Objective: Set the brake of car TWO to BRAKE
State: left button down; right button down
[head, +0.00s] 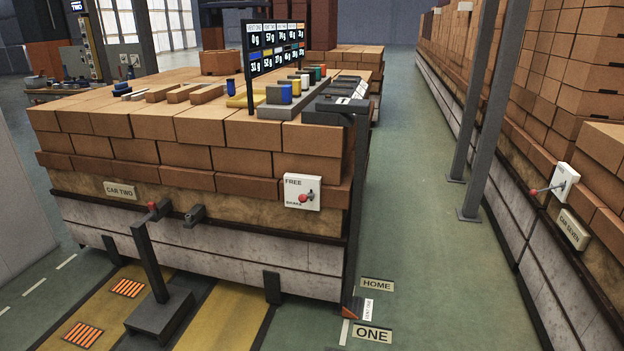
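Car TWO (215,240) is a large brick-loaded car at left centre, with a "CAR TWO" plate (119,190) on its near face. A white brake panel (314,184) sits near the right end of that face. It reads FREE at the top, and the small word at its bottom looks like BRAKE. A short lever with a red knob (303,198) sticks out from the panel, the knob near mid-height and between the two words. I cannot tell clearly which setting it is at. Nothing touches the lever. Neither of my grippers is in view.
A dark floor post with a red knob (152,206) stands before car TWO at left. Car SEVEN, with its plate (571,229) and similar brake panel (565,179), is at right. Grey posts (478,120) stand beside it.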

aim_at(303, 198)
jog(key=i+u, duration=0.15)
jog(key=i, duration=0.35)
jog(key=i+l+u, duration=0.2)
jog(key=i, duration=0.3)
jog(key=i+l+u, duration=0.15)
jog(key=i, duration=0.35)
jog(key=i+l+u, duration=0.2)
jog(key=i, duration=0.25)
